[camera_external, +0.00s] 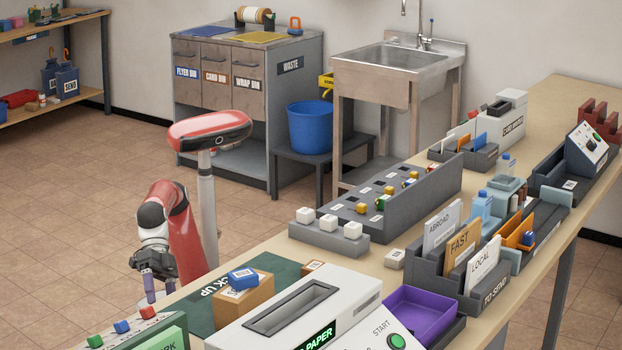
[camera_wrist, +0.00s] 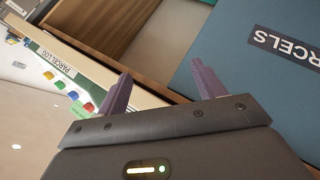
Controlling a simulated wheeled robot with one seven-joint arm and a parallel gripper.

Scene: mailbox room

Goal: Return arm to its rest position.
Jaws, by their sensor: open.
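My gripper (camera_external: 158,287) hangs at the end of my red and white arm, at the lower left of the external view, by the near left edge of the long wooden table. In the wrist view, my gripper (camera_wrist: 158,92) shows its two purple fingers spread wide with nothing between them. Beyond the fingertips in that view are an open wooden drawer or box (camera_wrist: 160,55), a strip labelled PARCEL LOG (camera_wrist: 45,60), and a teal panel marked PARCELS (camera_wrist: 270,70). My gripper does not appear to hold anything.
The table carries a brown box with a blue item (camera_external: 243,279) on it, a paper machine (camera_external: 305,310), a purple tray (camera_external: 415,315), a grey sorter (camera_external: 430,195) and a letter holder (camera_external: 440,260). Small coloured pegs (camera_external: 122,327) stand near my gripper. Open tiled floor (camera_external: 70,220) lies to the left.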

